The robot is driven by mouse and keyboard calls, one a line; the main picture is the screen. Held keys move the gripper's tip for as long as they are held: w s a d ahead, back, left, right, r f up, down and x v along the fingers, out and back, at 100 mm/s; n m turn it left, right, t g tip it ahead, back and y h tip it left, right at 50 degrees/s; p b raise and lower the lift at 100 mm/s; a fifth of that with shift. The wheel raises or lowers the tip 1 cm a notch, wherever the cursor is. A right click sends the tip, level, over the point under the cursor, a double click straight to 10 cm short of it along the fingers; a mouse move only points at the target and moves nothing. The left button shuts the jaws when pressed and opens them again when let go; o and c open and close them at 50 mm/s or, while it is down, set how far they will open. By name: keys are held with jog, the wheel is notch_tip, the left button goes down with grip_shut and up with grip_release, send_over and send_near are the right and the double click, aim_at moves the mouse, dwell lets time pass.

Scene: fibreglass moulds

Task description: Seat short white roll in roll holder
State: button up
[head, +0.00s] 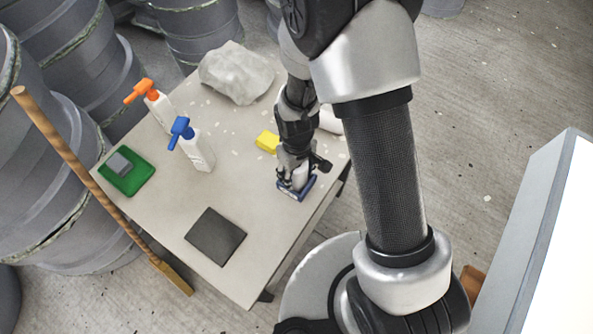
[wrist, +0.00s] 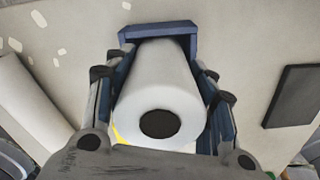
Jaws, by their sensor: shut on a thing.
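The short white roll (wrist: 160,82) fills the middle of the wrist view, with its dark round core end facing the camera. My gripper (head: 297,183) is over the right side of the table, and its two fingers lie on either side of the roll, shut on it. The blue roll holder (wrist: 158,30) shows behind the roll's far end in the wrist view. In the head view the holder (head: 296,190) sits on the table right under my gripper. Whether the roll rests fully in the holder is hidden by the fingers.
On the table (head: 262,232) are a yellow block (head: 267,141), a dark square pad (head: 215,236), a green tray (head: 127,172), two spray bottles (head: 158,106) (head: 197,148) and a crumpled whitish sheet (head: 237,72). Another white roll (head: 330,120) lies behind my arm.

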jog(key=shift+f, duration=0.15)
jog(key=o, duration=1.2)
